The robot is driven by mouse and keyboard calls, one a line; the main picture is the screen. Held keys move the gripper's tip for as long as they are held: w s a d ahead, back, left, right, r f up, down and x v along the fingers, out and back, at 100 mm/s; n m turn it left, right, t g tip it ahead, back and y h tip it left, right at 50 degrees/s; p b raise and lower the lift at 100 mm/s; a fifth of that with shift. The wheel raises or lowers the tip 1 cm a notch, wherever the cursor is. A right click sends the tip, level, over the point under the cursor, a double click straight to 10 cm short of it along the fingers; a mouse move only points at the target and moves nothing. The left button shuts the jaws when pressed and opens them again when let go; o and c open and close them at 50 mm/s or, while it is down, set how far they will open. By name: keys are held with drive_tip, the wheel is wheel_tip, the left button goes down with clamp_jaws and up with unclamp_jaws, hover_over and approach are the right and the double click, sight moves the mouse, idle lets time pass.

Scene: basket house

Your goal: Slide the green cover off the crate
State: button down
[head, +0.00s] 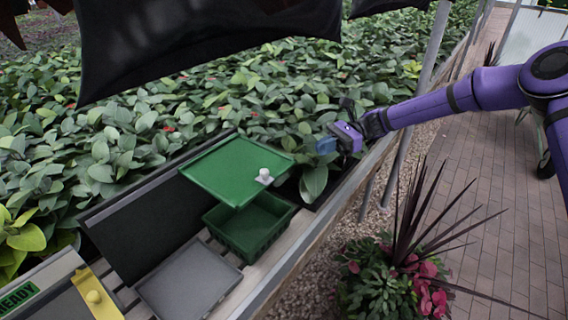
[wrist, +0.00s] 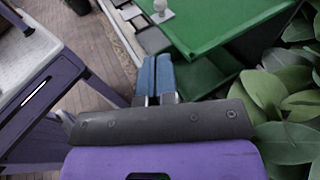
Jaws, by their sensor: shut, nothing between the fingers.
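The green cover (head: 236,168) is a flat panel with a raised rim and a white knob (head: 264,176) near its right corner. It lies over the back part of the green crate (head: 251,228), whose front part is uncovered. The cover (wrist: 222,22) and its knob (wrist: 161,12) also show in the wrist view. My gripper (head: 327,146) is to the right of the cover, apart from the knob. In the wrist view its blue fingers (wrist: 156,76) are together, with nothing between them. The crate's inside is partly hidden by the cover.
A grey tray (head: 190,282) lies in front of the crate on the slatted bench. A dark upright panel (head: 140,222) stands at left, near a yellow piece with a knob (head: 95,297). Leafy plants (head: 210,100) crowd behind; a potted plant (head: 400,270) stands right.

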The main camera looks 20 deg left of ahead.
sight(277, 176)
drive_tip(key=x, duration=1.4)
drive_tip(key=shift+r, duration=0.15)
drive_tip(key=shift+s+a, duration=0.1)
